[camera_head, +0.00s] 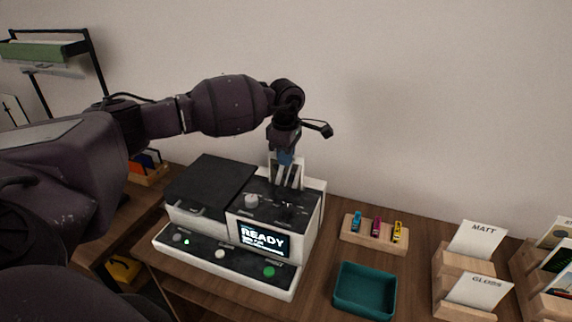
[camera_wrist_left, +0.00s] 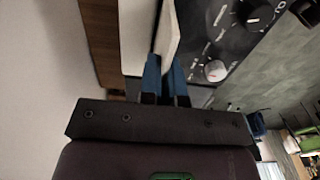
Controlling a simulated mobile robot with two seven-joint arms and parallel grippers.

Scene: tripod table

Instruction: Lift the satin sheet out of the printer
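The printer (camera_head: 213,255) is a white and black machine on the wooden table, its screen (camera_head: 262,240) reading READY. A pale sheet (camera_head: 275,172) with dark marks stands upright at the back of the printer's top, behind the knobs. My left gripper (camera_head: 286,158) points down over the sheet's top edge. In the left wrist view its blue fingertips (camera_wrist_left: 166,72) are closed on the white sheet (camera_wrist_left: 168,35), one on each face. The sheet's lower end is hidden in the printer. I see no label saying satin on it. My right gripper is not in view.
A wooden block (camera_head: 373,236) with blue, pink and yellow clips stands right of the printer. A teal tray (camera_head: 340,296) is in front of it. Holders with cards labelled MATT (camera_head: 474,240) and GLOSS (camera_head: 478,290) stand farther right. A wall rises behind the table.

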